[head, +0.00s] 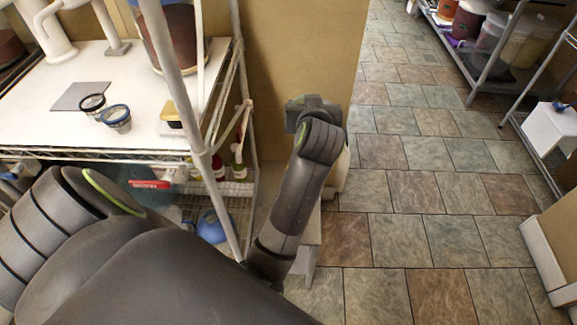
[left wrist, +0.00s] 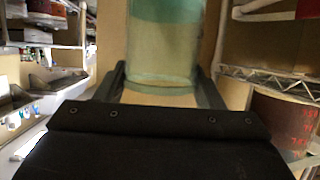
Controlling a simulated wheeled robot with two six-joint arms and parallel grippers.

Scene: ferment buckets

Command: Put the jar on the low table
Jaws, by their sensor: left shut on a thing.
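The jar (left wrist: 165,50) is a clear vessel with a green-blue tint in the left wrist view, deeper in colour at the top of the picture. My left gripper (left wrist: 162,85) is shut on it, one dark finger at each side near its round end. The far part of the jar is cut off by the picture's edge. In the head view my dark arm links hide the left gripper, and I cannot make out the jar for sure. A pale low piece of furniture (head: 309,262) with legs, perhaps the low table, shows partly behind an arm link. My right gripper's jaws are not in view.
The tiled floor (head: 420,200) is clear at the right.

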